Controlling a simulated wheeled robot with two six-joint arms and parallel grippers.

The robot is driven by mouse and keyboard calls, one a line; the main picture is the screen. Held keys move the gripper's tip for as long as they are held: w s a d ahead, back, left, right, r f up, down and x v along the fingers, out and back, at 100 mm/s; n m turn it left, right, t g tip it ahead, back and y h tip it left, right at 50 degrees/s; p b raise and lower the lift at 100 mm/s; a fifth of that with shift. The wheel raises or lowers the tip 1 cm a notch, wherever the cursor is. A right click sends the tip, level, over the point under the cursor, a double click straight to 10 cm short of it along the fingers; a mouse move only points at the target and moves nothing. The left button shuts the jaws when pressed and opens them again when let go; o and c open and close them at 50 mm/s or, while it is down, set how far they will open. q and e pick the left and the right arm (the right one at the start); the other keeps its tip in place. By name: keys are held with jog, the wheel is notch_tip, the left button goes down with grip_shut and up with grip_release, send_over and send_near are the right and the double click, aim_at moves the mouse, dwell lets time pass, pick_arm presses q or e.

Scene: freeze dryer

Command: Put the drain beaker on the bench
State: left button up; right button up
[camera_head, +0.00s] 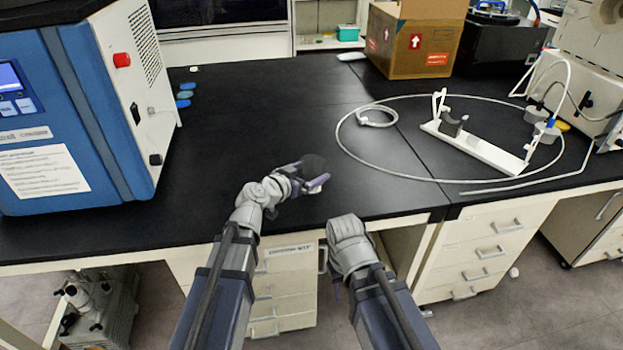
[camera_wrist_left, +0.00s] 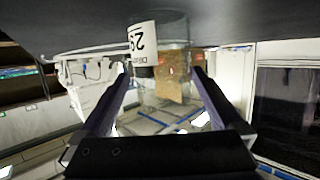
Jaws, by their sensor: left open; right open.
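The drain beaker (camera_wrist_left: 160,60) is clear, with a white label printed in black that reads upside down in the left wrist view. Its base meets the dark bench surface at the top of that picture. In the head view it shows as a dark round shape (camera_head: 313,163) at my left gripper (camera_head: 309,178), over the black bench (camera_head: 250,115). My left gripper is open, with a finger (camera_wrist_left: 103,105) on either side of the beaker. Whether the fingers touch it I cannot tell. My right gripper (camera_head: 337,288) is open and empty, below the bench's front edge, mostly hidden by its arm.
A blue and white machine (camera_head: 90,100) stands at the left. A white tube (camera_head: 350,155) loops across the right of the bench around a white stand (camera_head: 480,148). A cardboard box (camera_head: 412,42) stands behind. The bench middle is clear around the beaker.

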aim_at(318, 165)
pick_arm(q)
jog(key=b+x, duration=0.1)
jog(key=x, duration=0.4)
jog(key=shift+w+r, duration=0.15)
jog(key=shift+w, duration=0.1)
jog(key=shift+s+a, duration=0.1)
jog(key=c, duration=1.3)
jog(key=shift+c, duration=0.2)
jog(key=shift+r, duration=0.15)
notch_tip(318, 165, up, 10)
jog(key=p, duration=1)
